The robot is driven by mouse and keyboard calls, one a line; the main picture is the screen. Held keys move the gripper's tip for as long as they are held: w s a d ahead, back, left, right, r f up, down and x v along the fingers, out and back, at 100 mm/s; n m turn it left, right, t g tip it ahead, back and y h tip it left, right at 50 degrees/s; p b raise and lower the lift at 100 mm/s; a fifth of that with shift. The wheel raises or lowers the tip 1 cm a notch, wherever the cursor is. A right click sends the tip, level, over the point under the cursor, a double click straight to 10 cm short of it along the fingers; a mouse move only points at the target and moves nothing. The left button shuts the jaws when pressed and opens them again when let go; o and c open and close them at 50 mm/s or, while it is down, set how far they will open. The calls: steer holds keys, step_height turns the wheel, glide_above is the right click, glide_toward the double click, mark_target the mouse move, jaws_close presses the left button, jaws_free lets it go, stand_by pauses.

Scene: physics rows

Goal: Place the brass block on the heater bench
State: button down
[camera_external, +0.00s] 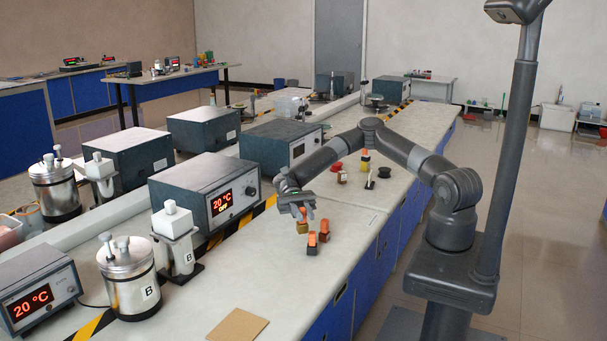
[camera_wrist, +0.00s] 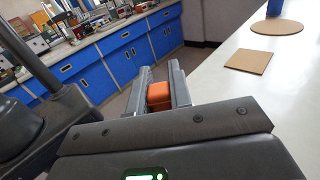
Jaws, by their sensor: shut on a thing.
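My gripper (camera_external: 301,208) is shut on a small block with an orange top and a yellowish, brass-coloured lower part (camera_external: 302,228). In the wrist view only the orange top (camera_wrist: 159,96) shows between the two fingers, and the brass part is hidden. The block hangs below the fingers over the grey benchtop (camera_external: 240,285); I cannot tell whether it touches the surface. A dark control box (camera_external: 205,190) reading 20 °C and OFF stands left of my gripper. I cannot tell which spot is the heater bench.
A dark block with an orange top (camera_external: 313,246) and a reddish block (camera_external: 324,232) stand close to the held block. A lidded metal pot marked B (camera_external: 129,280) and a white-topped stand (camera_external: 176,240) are to the left. A brown square mat (camera_external: 237,325) lies at the front.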

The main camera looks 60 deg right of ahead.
steer(key=shift+s+a+f, duration=0.25)
steer(key=shift+a+f, duration=1.1)
steer(key=shift+f, duration=0.15)
steer(key=shift+s+a+f, duration=0.25)
steer(key=shift+a+f, duration=1.05)
steer(key=shift+f, duration=0.2)
steer(key=shift+s+a+f, duration=0.25)
steer(key=shift+a+f, duration=1.1)
steer(key=shift+f, duration=0.15)
steer(key=c, duration=1.3)
jaws_free()
steer(key=shift+f, duration=0.1)
steer(key=v, duration=1.2)
